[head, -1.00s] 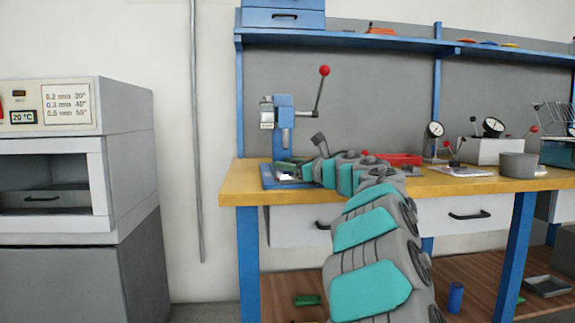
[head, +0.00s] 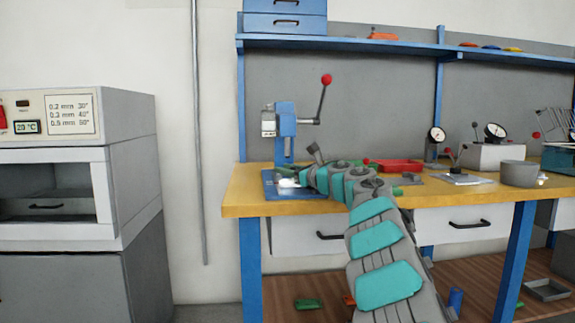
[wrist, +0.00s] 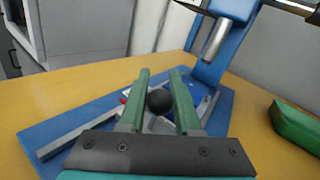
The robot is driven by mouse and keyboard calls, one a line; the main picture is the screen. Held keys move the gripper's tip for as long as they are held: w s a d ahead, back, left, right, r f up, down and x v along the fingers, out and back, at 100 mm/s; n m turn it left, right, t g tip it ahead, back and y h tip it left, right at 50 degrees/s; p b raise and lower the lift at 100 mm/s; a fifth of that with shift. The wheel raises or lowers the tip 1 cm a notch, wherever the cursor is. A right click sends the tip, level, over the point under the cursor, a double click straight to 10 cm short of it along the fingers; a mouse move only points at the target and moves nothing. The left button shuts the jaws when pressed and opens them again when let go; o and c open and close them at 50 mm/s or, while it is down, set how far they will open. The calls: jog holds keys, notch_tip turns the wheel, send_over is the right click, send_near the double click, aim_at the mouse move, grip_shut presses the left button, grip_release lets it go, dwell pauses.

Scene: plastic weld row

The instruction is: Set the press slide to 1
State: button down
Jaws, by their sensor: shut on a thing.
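The blue press (head: 285,132) stands at the left end of the bench, with its red-knobbed lever (head: 326,80) raised. In the wrist view its blue base (wrist: 75,133) carries light metal rails, and its steel ram (wrist: 216,42) hangs above and to the right. A round black knob (wrist: 160,101) on the pale press slide (wrist: 158,125) sits between the two green fingers of my gripper (wrist: 160,80). My gripper is shut on this knob. The fingers hide much of the slide, and I cannot read any scale mark. In the head view my arm partly covers the base.
A green block (wrist: 298,125) lies on the bench right of the press base. A red tray (head: 400,166), a dial gauge (head: 437,135) and a grey pot (head: 518,173) stand further right. A grey oven (head: 130,120) is on the left, across a gap.

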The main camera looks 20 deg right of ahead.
jog(key=shift+w+d+p, duration=0.25)
jog(key=shift+w+p, duration=0.45)
jog(key=shift+w, duration=0.1)
jog(key=shift+w+d+p, duration=0.2)
jog(key=shift+w+p, duration=0.45)
jog(key=shift+w, duration=0.1)
jog(key=c, duration=0.6)
grip_release()
jog(key=shift+s, duration=0.1)
jog(key=shift+s+d+f+b, duration=0.15)
jog(key=shift+s+d+b, duration=0.05)
jog(key=shift+s+b, duration=0.3)
jog(key=b+v, duration=0.2)
jog(key=v, duration=0.4)
jog(key=shift+s, duration=0.3)
